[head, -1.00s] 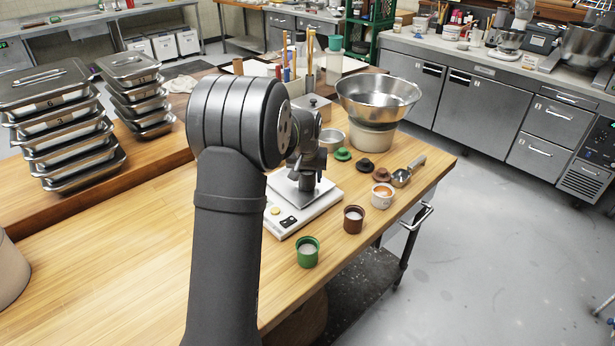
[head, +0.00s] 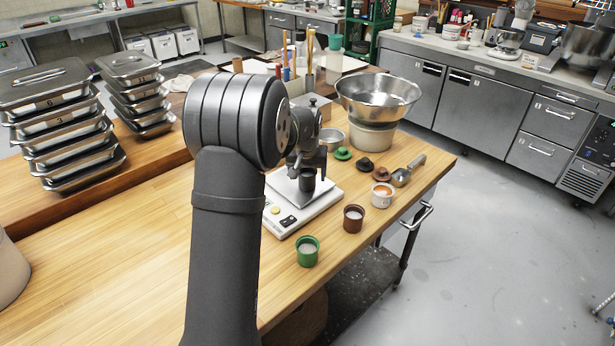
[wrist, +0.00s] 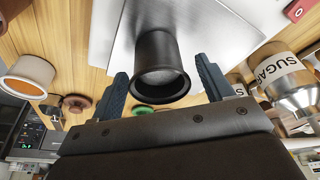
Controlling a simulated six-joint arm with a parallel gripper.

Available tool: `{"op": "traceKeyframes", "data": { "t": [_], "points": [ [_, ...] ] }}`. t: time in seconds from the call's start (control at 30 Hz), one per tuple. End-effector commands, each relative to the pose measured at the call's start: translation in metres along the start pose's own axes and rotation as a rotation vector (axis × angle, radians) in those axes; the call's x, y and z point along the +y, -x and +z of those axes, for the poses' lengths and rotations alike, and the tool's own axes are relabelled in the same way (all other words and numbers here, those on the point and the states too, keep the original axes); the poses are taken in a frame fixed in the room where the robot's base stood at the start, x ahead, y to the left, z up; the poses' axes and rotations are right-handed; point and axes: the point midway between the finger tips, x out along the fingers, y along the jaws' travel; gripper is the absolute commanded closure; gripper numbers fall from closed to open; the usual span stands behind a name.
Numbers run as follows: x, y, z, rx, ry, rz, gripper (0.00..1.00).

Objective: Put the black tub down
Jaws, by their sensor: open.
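The black tub (wrist: 156,58) stands on the steel plate of the white scale (wrist: 110,40), its open rim facing the wrist camera. In the head view the tub (head: 308,182) shows as a small dark shape on the scale (head: 290,222), below my gripper (head: 309,172). In the wrist view my gripper (wrist: 163,86) is open, with one finger on each side of the tub and a visible gap on both sides. The tub's contact with the plate is partly hidden in the head view.
A green tub (head: 307,251), a brown tub (head: 353,219) and a white tub (head: 382,195) stand near the table's right edge. The table's left front is clear.

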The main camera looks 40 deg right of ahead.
Motion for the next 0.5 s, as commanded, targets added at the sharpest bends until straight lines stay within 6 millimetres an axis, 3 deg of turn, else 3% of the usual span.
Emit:
{"op": "traceKeyframes", "data": {
  "t": [0.3,0.5],
  "points": [
    [0.000,0.069,-0.001,0.003,0.000,0.001,0.27],
    [0.000,0.099,0.000,0.001,0.000,0.000,0.27]
  ]
}}
